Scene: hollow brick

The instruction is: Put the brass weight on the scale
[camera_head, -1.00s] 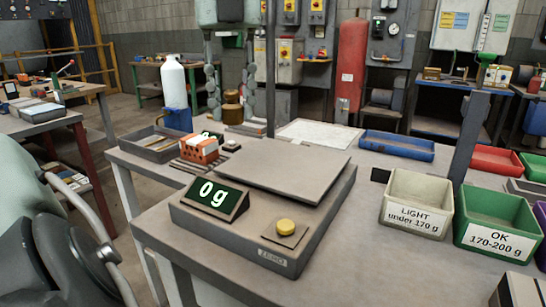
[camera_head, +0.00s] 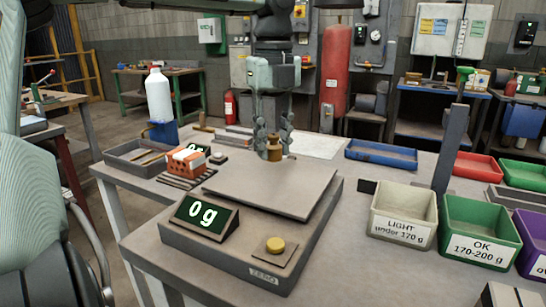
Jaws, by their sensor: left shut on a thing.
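The scale (camera_head: 205,262) stands at the front of the grey table, with a flat plate (camera_head: 270,190) on top. Its display (camera_head: 203,214) reads 0 g, and a yellow button (camera_head: 275,244) sits at its front. My left gripper (camera_head: 273,140) hangs upright beyond the plate's far edge in the picture. It is shut on the small brass weight (camera_head: 274,152), which shows between its fingertips. The weight is apart from the plate in the picture; its height above the table is hard to tell. My right gripper is not in view.
An orange brick (camera_head: 186,163) on a dark rack and a grey tray (camera_head: 122,154) lie left of the plate. A LIGHT bin (camera_head: 401,232) and a green OK bin (camera_head: 481,246) stand right. A blue tray (camera_head: 381,158) lies behind. Table between scale and bins is clear.

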